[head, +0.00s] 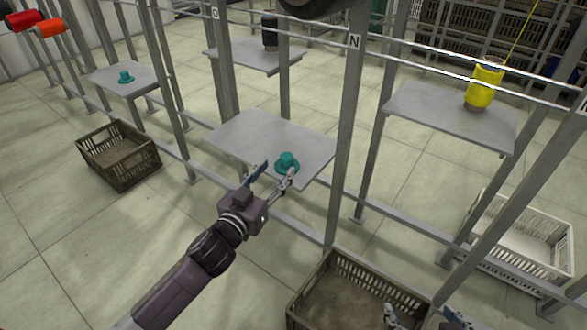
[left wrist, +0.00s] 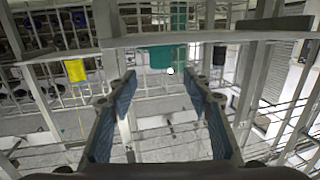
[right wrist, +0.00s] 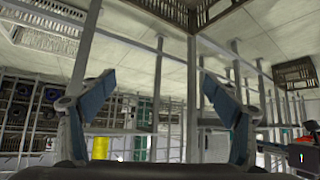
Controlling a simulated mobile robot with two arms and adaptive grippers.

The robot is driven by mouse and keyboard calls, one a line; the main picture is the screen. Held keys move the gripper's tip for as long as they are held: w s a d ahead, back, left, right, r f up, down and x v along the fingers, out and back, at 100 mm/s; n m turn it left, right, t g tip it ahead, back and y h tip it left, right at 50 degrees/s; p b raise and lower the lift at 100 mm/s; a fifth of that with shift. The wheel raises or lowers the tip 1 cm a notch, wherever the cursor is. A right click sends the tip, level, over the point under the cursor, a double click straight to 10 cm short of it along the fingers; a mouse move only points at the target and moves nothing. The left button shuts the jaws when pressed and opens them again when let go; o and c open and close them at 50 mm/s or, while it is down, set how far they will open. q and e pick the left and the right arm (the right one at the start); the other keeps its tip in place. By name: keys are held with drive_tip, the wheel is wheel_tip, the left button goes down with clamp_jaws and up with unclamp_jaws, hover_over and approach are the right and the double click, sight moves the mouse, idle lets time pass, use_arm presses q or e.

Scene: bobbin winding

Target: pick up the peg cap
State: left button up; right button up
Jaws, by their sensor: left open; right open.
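A teal peg cap (head: 288,160) with a wide brim and a narrower top stands on a grey shelf plate (head: 245,130) near its front right edge. My left gripper (head: 277,172) is open at that edge, its fingers pointing at the cap, one on either side of its near part. In the left wrist view a teal shape, apparently this cap (left wrist: 156,58), shows upside down against the plate's edge, between and beyond the open fingers (left wrist: 160,90). I see no contact. My right gripper (head: 422,316) is low at the bottom right, open and empty in its wrist view (right wrist: 155,95).
Another teal cap (head: 126,77) stands on a plate at the left. A yellow bobbin (head: 484,86) stands on the right plate, a dark one (head: 270,33) at the back. Upright posts, including one marked N (head: 345,150), flank the plates. Crates (head: 118,155) stand on the floor.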

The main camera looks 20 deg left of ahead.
sight(284, 161)
use_arm(q)
drive_tip(key=shift+w+d+r, duration=0.2)
drive_tip(key=shift+w, duration=0.55)
drive_tip(key=shift+w+f, duration=0.15)
drive_tip(key=shift+w, duration=0.4)
drive_tip(key=w, duration=0.1)
drive_tip(key=w+b, duration=0.1)
drive_tip(key=w, duration=0.1)
drive_tip(key=w+f+b, duration=0.1)
drive_tip(key=shift+w+d, duration=0.15)
drive_tip(key=shift+d, duration=0.1)
drive_tip(key=shift+w+d, duration=0.1)
drive_tip(key=shift+w, duration=0.2)
drive_tip(key=c, duration=1.1)
use_arm(e)
drive_tip(key=w+a+r+t+y, duration=0.1)
drive_tip(key=w+a+r+t, duration=0.2)
drive_tip(key=r, duration=0.7)
drive_tip(key=w+t, duration=0.2)
drive_tip(key=w, duration=0.1)
drive_tip(key=shift+r+t+y, duration=0.15)
drive_tip(key=shift+t+y, duration=0.25)
